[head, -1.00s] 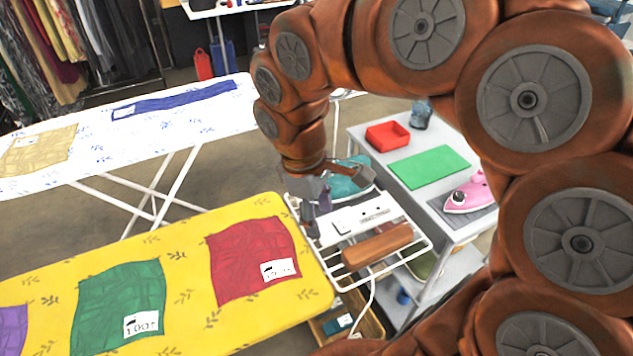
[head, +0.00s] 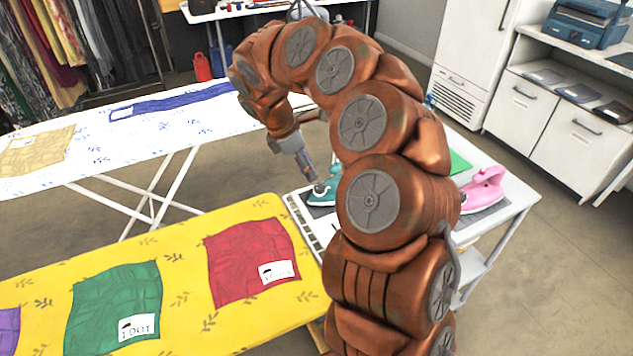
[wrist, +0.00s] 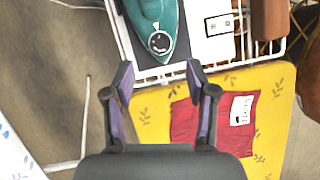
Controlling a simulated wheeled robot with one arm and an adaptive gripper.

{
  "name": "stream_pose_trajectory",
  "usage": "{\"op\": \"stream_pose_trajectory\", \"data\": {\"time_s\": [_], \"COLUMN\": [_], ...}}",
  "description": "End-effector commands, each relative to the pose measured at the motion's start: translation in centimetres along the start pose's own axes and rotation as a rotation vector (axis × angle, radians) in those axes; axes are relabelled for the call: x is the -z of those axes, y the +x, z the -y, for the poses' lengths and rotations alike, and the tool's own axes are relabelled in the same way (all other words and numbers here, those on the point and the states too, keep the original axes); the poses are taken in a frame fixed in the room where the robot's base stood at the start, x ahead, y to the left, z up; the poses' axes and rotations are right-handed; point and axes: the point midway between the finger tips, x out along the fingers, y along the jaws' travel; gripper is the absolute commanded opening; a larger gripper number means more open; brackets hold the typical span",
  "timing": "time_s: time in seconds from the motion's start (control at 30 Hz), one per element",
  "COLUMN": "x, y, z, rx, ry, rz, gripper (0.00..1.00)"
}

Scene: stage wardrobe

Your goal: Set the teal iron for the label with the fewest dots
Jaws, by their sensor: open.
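In the head view the iron (head: 326,190) is partly hidden by my arm. My gripper (wrist: 160,78) is open and empty, its fingertips apart, just short of the dial in the wrist view. A white label (head: 277,271) is on the red cloth (head: 238,262), and another (head: 137,327) is on the green cloth (head: 108,300). Their dots are too small to read.
A pink iron (head: 484,190) stands on the white table at right. A white board (head: 60,155) with yellow and blue cloths stands behind.

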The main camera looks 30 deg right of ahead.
Motion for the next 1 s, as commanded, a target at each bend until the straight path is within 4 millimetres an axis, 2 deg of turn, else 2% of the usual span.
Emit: {"op": "stream_pose_trajectory", "data": {"time_s": [0.3,0.43,0.6,0.83,0.87,1.0], "x": [0.0,0.0,0.0,0.0,0.0,0.0], "y": [4.5,5.8,6.6,6.7,6.7,6.6], "z": [0.2,0.1,0.0,0.0,0.0,0.0], "rx": [0.004,0.001,-0.002,-0.001,-0.001,-0.001], "ry": [-0.001,0.001,0.003,0.003,0.003,0.002], "rz": [-0.003,-0.002,-0.003,-0.003,-0.003,-0.003], "gripper": [0.57,0.57,0.57,0.57,0.56,0.41]}}
